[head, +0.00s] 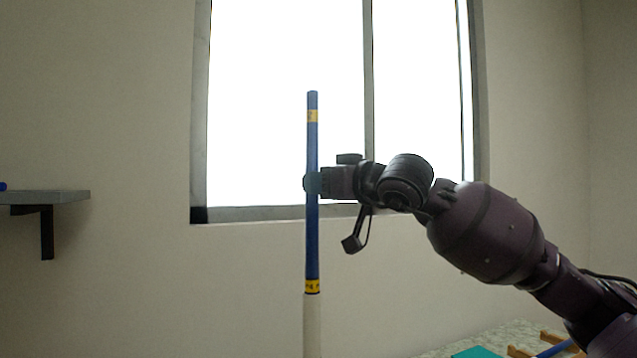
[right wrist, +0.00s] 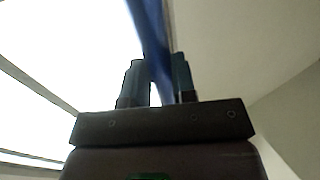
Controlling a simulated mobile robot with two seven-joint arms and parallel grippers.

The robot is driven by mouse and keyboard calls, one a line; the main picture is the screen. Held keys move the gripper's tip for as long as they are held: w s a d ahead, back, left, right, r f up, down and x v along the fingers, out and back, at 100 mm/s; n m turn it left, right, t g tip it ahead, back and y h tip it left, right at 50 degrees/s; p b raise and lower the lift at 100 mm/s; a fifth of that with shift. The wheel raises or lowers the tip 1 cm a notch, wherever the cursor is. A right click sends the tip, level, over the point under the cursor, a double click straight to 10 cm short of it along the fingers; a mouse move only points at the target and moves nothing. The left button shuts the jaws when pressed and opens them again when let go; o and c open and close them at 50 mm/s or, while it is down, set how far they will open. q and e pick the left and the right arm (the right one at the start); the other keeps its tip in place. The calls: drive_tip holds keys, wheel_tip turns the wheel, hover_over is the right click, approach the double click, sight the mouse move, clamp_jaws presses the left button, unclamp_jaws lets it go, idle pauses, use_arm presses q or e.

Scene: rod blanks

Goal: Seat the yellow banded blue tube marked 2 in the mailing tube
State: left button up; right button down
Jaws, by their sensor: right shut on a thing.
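The blue tube (head: 312,235) stands upright in the head view, with a yellow band near its top and another near its lower end. My right gripper (head: 312,183) is shut on it at about its middle. In the right wrist view the blue tube (right wrist: 149,28) runs up between the two fingers (right wrist: 161,82). Directly below the lower yellow band is a pale upright tube (head: 312,325), which looks like the mailing tube. The two line up in the head view; whether the blue tube's end is inside it I cannot tell. The mark is too small to read. My left gripper is not in view.
A grey wall shelf (head: 50,197) is at the left, with a blue end of something on it. A window (head: 285,150) is behind the tube. At the lower right are a patterned surface, a teal item (head: 475,352) and a wooden rack (head: 550,342).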

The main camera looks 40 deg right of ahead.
sight(317, 273)
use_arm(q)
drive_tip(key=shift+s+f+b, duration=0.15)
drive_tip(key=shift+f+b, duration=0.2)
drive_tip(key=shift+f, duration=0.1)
use_arm(e)
drive_tip(key=shift+f, duration=0.7)
use_arm(q)
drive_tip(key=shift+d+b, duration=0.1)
drive_tip(key=shift+b, duration=0.2)
use_arm(e)
drive_tip(key=shift+f, duration=0.65)
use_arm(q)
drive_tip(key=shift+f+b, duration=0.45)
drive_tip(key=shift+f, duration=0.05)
use_arm(e)
drive_tip(key=shift+f, duration=1.15)
use_arm(q)
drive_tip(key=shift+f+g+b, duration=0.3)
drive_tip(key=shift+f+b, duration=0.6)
drive_tip(key=shift+b, duration=0.1)
use_arm(e)
drive_tip(key=shift+f, duration=3.5)
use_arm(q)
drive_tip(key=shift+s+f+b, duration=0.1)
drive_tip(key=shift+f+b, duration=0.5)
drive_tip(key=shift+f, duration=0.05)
use_arm(e)
drive_tip(key=shift+f, duration=2.1)
